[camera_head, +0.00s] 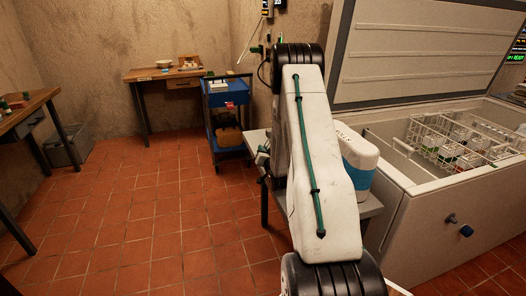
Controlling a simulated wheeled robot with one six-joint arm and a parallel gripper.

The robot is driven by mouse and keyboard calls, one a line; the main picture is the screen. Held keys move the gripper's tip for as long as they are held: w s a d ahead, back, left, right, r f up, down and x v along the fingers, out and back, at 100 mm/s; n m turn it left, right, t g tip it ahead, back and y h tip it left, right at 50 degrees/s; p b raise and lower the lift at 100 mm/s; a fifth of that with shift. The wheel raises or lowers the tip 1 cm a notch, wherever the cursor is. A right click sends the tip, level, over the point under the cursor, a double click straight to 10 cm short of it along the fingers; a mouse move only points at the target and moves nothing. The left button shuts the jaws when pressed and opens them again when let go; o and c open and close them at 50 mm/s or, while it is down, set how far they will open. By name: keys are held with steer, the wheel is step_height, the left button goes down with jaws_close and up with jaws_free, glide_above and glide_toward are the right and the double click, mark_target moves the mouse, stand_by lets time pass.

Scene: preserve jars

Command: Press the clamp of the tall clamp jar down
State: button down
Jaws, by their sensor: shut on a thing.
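No tall clamp jar and no clamp can be made out in the head view. My own white arm (325,160) rises through the middle of the picture and hides much of the small grey table (371,208) behind it. My gripper is not visible; the arm blocks the view there. A small greyish shape (263,160) shows at the table's left edge, beside the arm, too small and covered to identify.
A white-and-blue rounded object (359,158) shows right of my arm. An open chest freezer (425,225) with wire baskets (450,140) stands at right. A blue cart (226,98) and wooden tables (138,75) stand behind and left. The tiled floor (140,230) at left is clear.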

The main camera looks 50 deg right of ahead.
stand_by(0.3)
steer(key=c, duration=1.5)
jaws_free()
steer(key=shift+o, duration=0.2)
steer(key=shift+v, duration=3.85)
